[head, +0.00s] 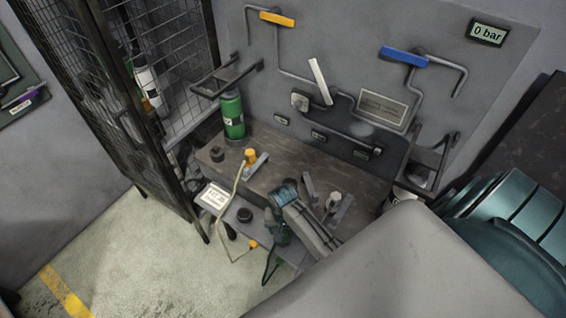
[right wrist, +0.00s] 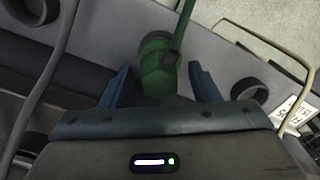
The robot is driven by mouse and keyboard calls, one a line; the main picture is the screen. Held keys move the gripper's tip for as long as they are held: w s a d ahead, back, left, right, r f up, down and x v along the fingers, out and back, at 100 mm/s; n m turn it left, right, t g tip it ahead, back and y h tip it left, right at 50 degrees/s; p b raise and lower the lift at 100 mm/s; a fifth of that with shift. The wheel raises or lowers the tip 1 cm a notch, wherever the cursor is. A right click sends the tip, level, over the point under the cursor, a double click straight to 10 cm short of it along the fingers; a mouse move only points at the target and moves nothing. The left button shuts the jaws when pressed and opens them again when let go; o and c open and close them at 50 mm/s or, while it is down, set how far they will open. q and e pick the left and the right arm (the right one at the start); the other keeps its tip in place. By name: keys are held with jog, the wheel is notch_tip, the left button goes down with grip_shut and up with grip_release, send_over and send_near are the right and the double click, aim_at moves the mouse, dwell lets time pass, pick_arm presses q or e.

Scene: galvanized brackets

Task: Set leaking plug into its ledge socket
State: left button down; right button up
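A green plug (head: 281,234) with a green cable is at the lower ledge (head: 262,222). In the right wrist view the plug (right wrist: 157,72) lies between my two fingers, with a gap on each side. My right gripper (head: 275,224) is open around it; it also shows in the right wrist view (right wrist: 160,80). Dark round sockets show on the lower ledge, one (head: 243,214) left of my gripper. One socket (right wrist: 250,91) is right of the plug in the wrist view, another (right wrist: 36,8) at upper left. I cannot tell whether the plug leaks. My left gripper is out of view.
A white label (head: 214,196) and a yellow cable (head: 235,190) with a yellow end (head: 253,244) are left of my gripper. An orange-topped fitting (head: 250,156) and a green bottle (head: 232,116) stand on the upper bench. A mesh cage (head: 110,110) bounds the left.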

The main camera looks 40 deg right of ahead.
notch_tip(320, 180, up, 10)
jog(key=shift+f+b, duration=0.15)
jog(key=shift+b, duration=1)
jog(key=shift+r, duration=0.6)
